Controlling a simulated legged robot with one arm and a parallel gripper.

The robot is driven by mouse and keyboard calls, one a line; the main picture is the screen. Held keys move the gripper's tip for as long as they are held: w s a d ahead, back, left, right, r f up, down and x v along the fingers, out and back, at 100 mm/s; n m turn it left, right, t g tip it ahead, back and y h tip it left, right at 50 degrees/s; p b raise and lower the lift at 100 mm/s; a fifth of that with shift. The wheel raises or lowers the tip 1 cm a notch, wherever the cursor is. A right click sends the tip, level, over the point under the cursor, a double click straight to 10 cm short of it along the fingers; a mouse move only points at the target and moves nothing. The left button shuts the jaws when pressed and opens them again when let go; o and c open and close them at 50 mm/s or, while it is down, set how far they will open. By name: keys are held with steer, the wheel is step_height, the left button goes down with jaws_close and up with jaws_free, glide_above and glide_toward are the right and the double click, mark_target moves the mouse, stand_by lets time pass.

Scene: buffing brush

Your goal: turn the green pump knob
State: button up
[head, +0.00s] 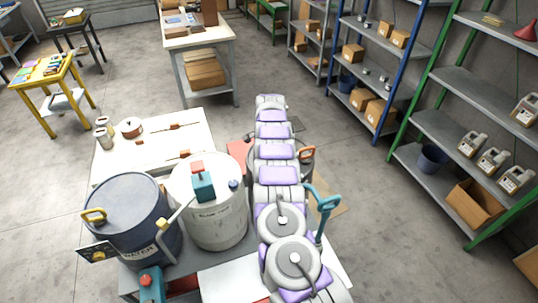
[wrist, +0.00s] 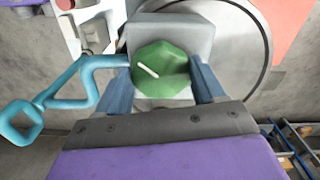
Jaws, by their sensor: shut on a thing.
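The green pump knob (wrist: 160,68) shows in the wrist view as an eight-sided knob with a white pointer mark, which slants from upper left to lower right. It sits in front of a grey block (wrist: 172,32). My gripper (wrist: 166,82) has its two blue fingers on the left and right sides of the knob and is shut on it. In the head view my arm hides the knob and gripper.
A teal handle (wrist: 62,92) is close to the left finger in the wrist view. In the head view, a blue drum (head: 128,222) and a white drum (head: 212,215) stand left of my arm. Shelves (head: 450,140) line the right, with clear floor (head: 375,200) before them.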

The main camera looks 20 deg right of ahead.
steer(key=shift+w+r, duration=0.1)
steer(key=o, duration=1)
steer(key=shift+o, duration=0.2)
step_height(320, 180, up, 17)
steer(key=p, duration=0.2)
steer(key=shift+r, duration=0.15)
steer(key=shift+w, duration=0.1)
